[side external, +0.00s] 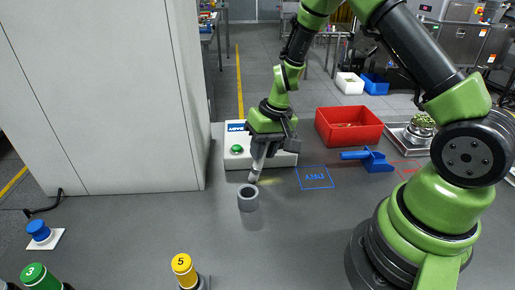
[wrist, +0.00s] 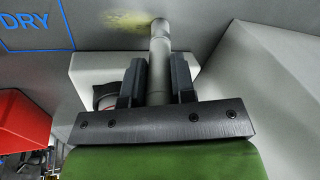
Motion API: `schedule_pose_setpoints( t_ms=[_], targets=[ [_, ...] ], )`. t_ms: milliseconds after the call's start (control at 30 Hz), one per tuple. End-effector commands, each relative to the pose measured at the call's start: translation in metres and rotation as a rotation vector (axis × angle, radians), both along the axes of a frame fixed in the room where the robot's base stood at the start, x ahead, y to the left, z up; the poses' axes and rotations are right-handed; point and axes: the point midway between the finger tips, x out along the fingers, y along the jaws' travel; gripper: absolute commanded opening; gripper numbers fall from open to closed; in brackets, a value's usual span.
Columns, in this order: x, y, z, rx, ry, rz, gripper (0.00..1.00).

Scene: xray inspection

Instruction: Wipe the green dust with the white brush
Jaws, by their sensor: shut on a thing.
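My gripper (side external: 262,148) is shut on the white brush (side external: 257,171), a pale cylindrical stick pointing down and slightly tilted toward the table. In the wrist view the brush (wrist: 160,58) stands between the two dark fingers, with its end near the table. The green dust (wrist: 128,22) is a yellowish-green smear on the grey table, beside and around the brush end. The side view shows it only as a faint patch (side external: 266,182) right of the brush tip. Whether the tip touches the table is not clear.
A grey open cup (side external: 248,198) stands just in front of the brush. A white box with a green button (side external: 236,149) is close behind. A blue DRY square (side external: 315,178), blue scoop (side external: 372,160) and red bin (side external: 349,126) lie right. A tall white cabinet (side external: 105,90) stands left.

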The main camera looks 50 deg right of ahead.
Motion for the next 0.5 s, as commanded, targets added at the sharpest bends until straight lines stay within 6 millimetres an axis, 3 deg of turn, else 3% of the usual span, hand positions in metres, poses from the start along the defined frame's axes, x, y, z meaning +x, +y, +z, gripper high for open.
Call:
schedule_pose_setpoints(
  t_ms=[500],
  targets=[
    [-0.0043,-0.0047,0.0002,0.0,-0.001,-0.002,0.0]
  ],
)
